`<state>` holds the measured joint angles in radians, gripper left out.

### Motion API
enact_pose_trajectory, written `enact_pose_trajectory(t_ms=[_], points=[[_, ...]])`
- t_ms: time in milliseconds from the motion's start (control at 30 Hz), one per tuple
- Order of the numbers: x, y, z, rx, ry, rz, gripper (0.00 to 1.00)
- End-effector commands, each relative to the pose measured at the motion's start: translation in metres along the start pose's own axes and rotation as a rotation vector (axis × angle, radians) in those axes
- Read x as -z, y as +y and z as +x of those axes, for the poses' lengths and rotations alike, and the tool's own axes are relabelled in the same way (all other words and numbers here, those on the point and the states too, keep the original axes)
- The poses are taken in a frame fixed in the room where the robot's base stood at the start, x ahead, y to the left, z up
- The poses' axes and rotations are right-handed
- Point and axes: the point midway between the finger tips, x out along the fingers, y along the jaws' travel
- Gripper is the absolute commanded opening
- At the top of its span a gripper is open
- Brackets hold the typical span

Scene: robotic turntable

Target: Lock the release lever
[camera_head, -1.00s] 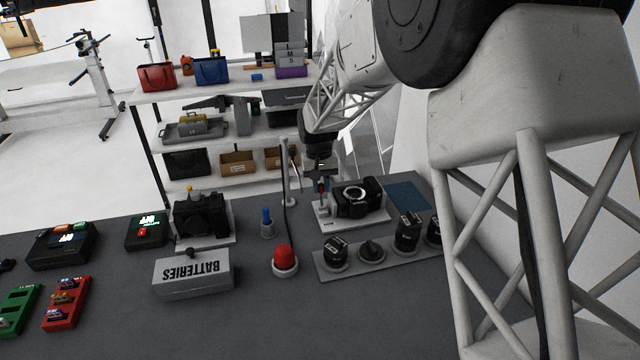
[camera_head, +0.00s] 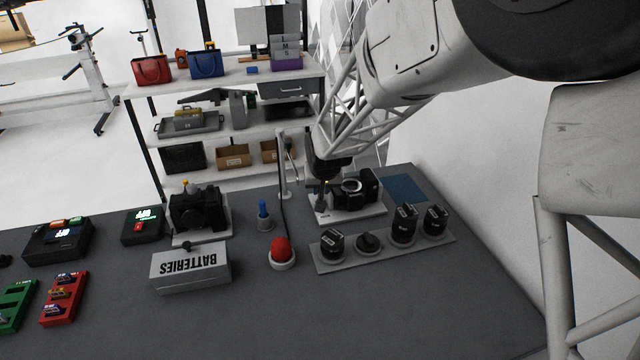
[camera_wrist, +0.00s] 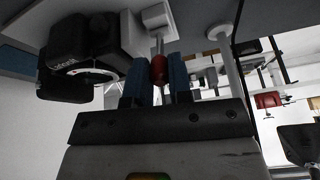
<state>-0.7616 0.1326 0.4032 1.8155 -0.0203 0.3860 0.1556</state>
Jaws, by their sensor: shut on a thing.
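The release lever is a thin rod with a red grip (camera_wrist: 158,70), seen in the wrist view between my gripper's two blue fingers (camera_wrist: 158,82). The rod runs to a white block (camera_wrist: 157,15) on the camera stand (camera_head: 350,214). My gripper (camera_head: 321,188) is shut on the red grip. In the head view it is low at the stand's left side, and the lever is hidden behind it. A black camera body (camera_head: 366,186) with an open lens mount sits on the stand, just right of my gripper. It also shows in the wrist view (camera_wrist: 65,75).
A thin post (camera_head: 281,165) stands left of my gripper. A blue plunger (camera_head: 263,213), a red button (camera_head: 282,249) and a tray of lenses (camera_head: 325,262) are nearer. A batteries box (camera_head: 190,270) and another camera (camera_head: 196,212) are further left. The front right table is clear.

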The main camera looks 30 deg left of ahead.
Motion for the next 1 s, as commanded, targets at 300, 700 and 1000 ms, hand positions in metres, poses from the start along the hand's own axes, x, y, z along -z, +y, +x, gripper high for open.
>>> enact_pose_trajectory(t_ms=[300,700,1000], points=[[-0.0057,0.0004,-0.0006,0.012,0.076,0.001,0.00],[-0.0063,0.0006,-0.0001,0.014,0.084,0.001,0.00],[-0.0063,0.0008,0.0000,0.013,0.083,0.001,0.45]])
